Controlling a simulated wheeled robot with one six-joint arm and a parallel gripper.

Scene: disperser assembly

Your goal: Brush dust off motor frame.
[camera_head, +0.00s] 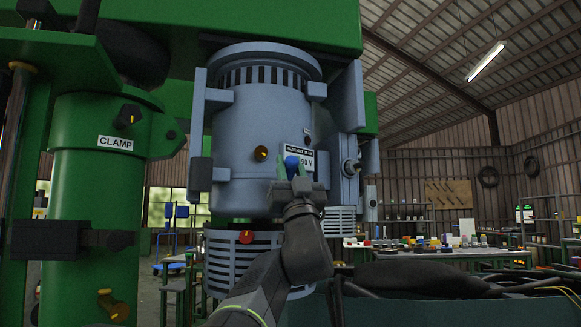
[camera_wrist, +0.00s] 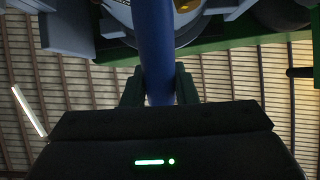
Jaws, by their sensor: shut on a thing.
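The motor frame (camera_head: 237,140) is a blue-grey cylinder with a slotted top ring, hanging under a green machine body in the head view. A part of it shows at the top of the wrist view (camera_wrist: 70,25). My gripper (camera_head: 291,180) is in front of its lower right side. The gripper is shut on a blue handle (camera_wrist: 156,50), which looks like the brush; its rounded blue end (camera_head: 292,162) shows above the fingers. The bristles are hidden, and I cannot tell whether they touch the frame. I cannot make out dust.
A green column marked CLAMP (camera_head: 90,190) stands at left, with knobs and a dark clamp band. A labelled display plate (camera_head: 307,162) is right behind the gripper. A workbench (camera_head: 450,252) with small items is at the back right. Dark cables (camera_head: 420,280) lie at lower right.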

